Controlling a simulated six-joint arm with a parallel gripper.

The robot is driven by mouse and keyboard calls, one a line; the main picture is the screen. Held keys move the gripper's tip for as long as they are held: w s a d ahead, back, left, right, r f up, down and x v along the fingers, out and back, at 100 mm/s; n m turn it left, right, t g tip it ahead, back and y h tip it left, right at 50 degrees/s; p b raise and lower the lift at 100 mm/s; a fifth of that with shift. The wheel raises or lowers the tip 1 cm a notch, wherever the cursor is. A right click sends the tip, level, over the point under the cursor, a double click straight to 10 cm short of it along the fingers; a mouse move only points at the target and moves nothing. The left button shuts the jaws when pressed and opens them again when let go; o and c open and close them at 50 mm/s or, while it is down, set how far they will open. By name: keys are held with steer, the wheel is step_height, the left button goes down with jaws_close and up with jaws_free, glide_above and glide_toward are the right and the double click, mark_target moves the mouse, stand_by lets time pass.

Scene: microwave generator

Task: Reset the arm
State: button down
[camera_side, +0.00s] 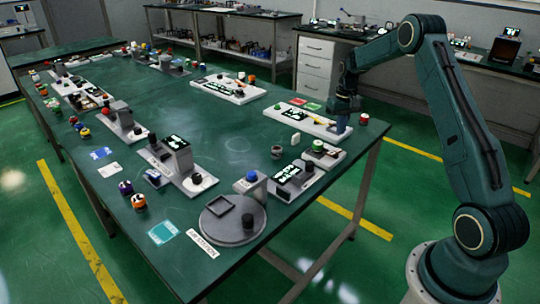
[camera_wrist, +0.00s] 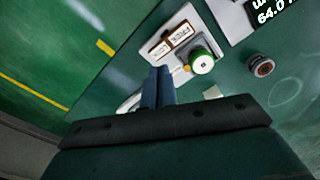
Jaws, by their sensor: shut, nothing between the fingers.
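My arm reaches in from the right in the side view, with my gripper (camera_side: 342,128) low over the right edge of the green table (camera_side: 232,130). The fingers point down beside a flat white panel (camera_side: 300,117) with red and green patches. In the wrist view my gripper (camera_wrist: 158,88) shows two blue-grey fingers together, with nothing seen between them. Whether the fingertips touch the surface below cannot be told. A small device with a green round knob (camera_wrist: 202,61) lies just beyond the fingertips, and it also shows in the side view (camera_side: 318,146).
A red button-like piece (camera_side: 364,119) is close beside my gripper. A grey round plate (camera_side: 222,232) and several devices stand on the table. The table's middle is fairly clear.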

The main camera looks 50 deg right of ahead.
steer(key=shift+r, duration=0.35)
steer(key=s+a+r+n+t, duration=0.1)
steer(key=s+a+r, duration=0.3)
steer(key=a+r, duration=0.6)
steer(key=s+a+r+n+t, duration=0.1)
steer(key=s+a+r+n, duration=0.15)
steer(key=a+r, duration=0.7)
steer(key=s+a+n+t, duration=0.1)
steer(key=s+a, duration=0.6)
steer(key=s, duration=0.3)
steer(key=s+a+n+t, duration=0.1)
steer(key=s+a+t, duration=0.1)
steer(key=s+a, duration=0.4)
steer(key=shift+s+a+r+t, duration=0.2)
steer(key=shift+s+a+t, duration=0.15)
steer(key=shift+s, duration=2.1)
steer(key=shift+n, duration=0.25)
